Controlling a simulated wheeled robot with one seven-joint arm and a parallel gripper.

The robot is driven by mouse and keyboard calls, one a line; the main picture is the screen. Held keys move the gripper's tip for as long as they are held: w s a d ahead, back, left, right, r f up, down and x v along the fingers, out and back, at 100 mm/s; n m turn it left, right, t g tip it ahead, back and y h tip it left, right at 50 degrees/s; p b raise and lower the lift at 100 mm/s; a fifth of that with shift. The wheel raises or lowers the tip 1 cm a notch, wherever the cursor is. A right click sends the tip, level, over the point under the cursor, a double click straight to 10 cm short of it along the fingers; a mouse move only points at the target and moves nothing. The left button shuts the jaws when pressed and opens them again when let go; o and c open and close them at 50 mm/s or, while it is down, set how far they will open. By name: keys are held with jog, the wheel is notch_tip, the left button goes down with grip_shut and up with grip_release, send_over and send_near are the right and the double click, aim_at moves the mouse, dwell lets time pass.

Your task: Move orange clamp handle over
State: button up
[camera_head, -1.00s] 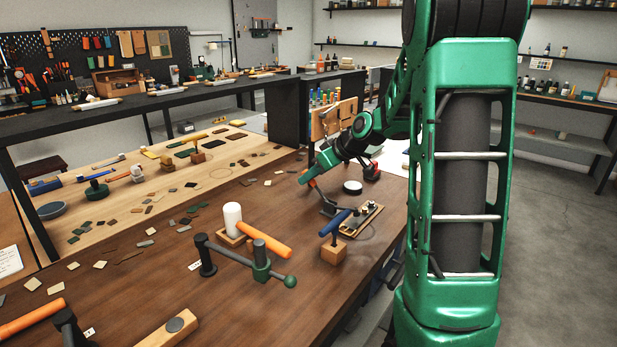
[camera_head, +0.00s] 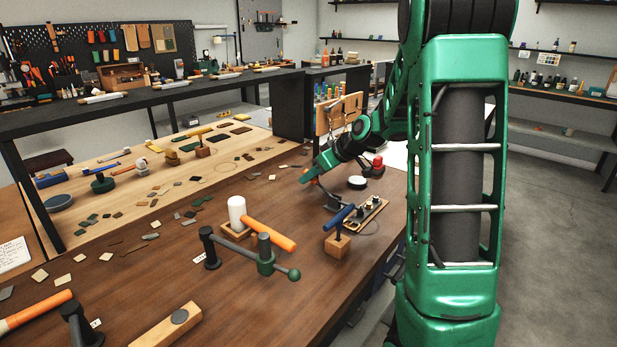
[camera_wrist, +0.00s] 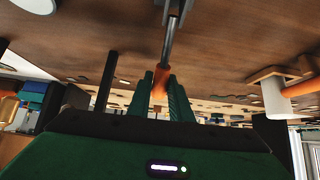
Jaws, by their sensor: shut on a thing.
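My gripper (camera_wrist: 160,92) is shut on the orange clamp handle (camera_wrist: 162,75), whose orange end sits between the two green fingers in the wrist view. A grey metal bar (camera_wrist: 171,40) runs from the handle to the clamp. In the head view my gripper (camera_head: 307,178) is at the far right part of the brown bench. The clamp (camera_head: 333,202) stands just right of and below it, its lever tilted up toward the fingers. A little of the orange handle (camera_head: 315,182) shows there; my fingers hide much of it.
Right of the clamp are a wooden block with dark knobs (camera_head: 371,212) and a black disc with a pale top (camera_head: 357,182). A blue-handled tool on a wooden block (camera_head: 337,244) stands in front. A white cylinder (camera_head: 237,212) and orange-handled bar (camera_head: 268,233) stand left.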

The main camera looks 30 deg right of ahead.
jog(key=shift+w+f, duration=0.15)
jog(key=shift+f, duration=0.3)
jog(key=o, duration=0.9)
jog(key=shift+c, duration=0.2)
